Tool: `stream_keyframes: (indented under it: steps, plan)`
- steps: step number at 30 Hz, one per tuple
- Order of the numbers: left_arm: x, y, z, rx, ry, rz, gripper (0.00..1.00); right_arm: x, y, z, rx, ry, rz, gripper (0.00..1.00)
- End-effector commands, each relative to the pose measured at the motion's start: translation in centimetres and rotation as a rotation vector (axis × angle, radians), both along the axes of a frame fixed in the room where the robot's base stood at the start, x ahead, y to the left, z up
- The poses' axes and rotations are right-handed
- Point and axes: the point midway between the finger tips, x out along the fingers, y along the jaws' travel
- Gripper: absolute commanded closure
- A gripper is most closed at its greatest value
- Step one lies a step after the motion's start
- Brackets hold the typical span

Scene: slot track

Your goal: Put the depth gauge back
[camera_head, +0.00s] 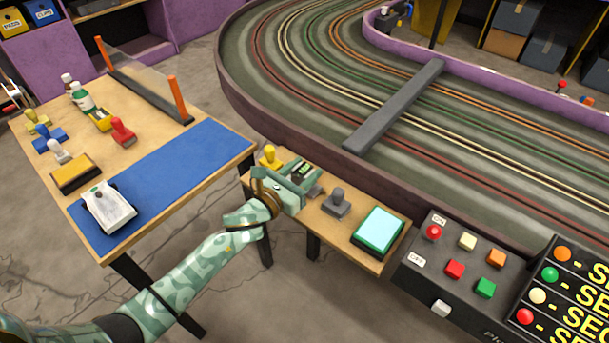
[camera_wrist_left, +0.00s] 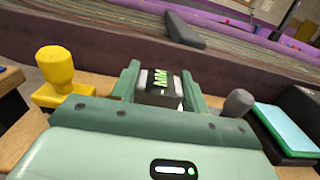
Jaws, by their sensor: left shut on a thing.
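The depth gauge (camera_head: 301,170) is a small dark block with a green lit display. My left gripper (camera_head: 297,179) is shut on it, over the narrow wooden side table beside the track. In the left wrist view the gauge (camera_wrist_left: 162,86) sits between the two green fingers of the left gripper (camera_wrist_left: 160,93), its display marked "MM". I cannot tell whether its underside touches the table. My right gripper is out of view.
On the narrow table (camera_head: 316,215), a yellow knobbed stamp (camera_head: 270,156) stands left of the gripper; a grey knobbed stamp (camera_head: 338,202) and teal pad (camera_head: 379,231) are right. The larger table has a blue mat (camera_head: 170,170) bearing a white device (camera_head: 108,208).

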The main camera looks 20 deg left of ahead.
Motion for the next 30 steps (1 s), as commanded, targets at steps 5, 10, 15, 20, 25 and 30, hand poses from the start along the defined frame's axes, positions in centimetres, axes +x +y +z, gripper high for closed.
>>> stream_keyframes:
  steps: [5,10,15,20,25,30]
  plan:
    - [0.0,0.0,-0.5,0.000,-0.003,0.001,0.85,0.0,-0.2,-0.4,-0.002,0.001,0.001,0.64]
    - [0.0,0.0,-0.5,0.001,-0.004,0.000,0.85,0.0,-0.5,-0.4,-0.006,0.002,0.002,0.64]
    - [0.0,0.0,-0.8,0.001,-0.003,0.001,0.38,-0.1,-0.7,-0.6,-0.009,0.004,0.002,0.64]
    - [0.0,0.0,-0.8,0.001,-0.003,0.001,0.33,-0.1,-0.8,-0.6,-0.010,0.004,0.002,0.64]
    - [0.0,0.0,-0.5,0.001,-0.004,0.001,0.33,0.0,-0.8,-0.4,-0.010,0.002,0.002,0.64]
    - [-1.9,0.7,-0.3,0.001,-0.003,0.000,0.33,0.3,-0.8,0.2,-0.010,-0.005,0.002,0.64]
